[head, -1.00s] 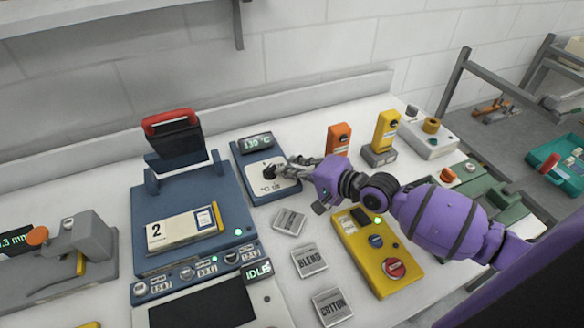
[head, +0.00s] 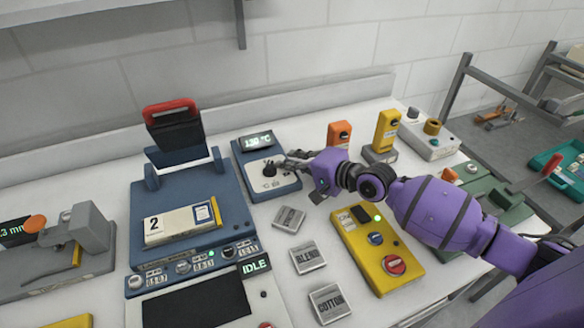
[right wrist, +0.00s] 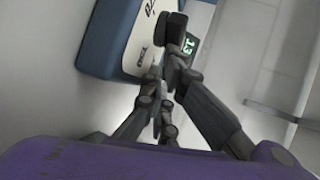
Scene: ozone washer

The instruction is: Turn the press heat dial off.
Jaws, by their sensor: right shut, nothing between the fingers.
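The press heat dial (head: 269,169) is a dark knob on the white face of a blue control box (head: 252,186), whose green display (head: 258,141) reads about 130 °C. My right gripper (head: 284,163) is shut and empty, with its fingertips just right of the knob. In the right wrist view the shut gripper fingers (right wrist: 165,85) reach over the box's white face, close beside the dark knob (right wrist: 172,28). I cannot tell whether they touch it. Part of the dial's markings is hidden by the fingers. My left gripper is not in view.
A blue press (head: 190,195) with a raised red-handled lid stands left of the box. BLEND (head: 307,257) and COTTON (head: 328,301) tiles lie in front. A yellow button box (head: 378,250) sits under my right forearm. Orange (head: 339,134) and yellow (head: 386,132) posts stand behind it.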

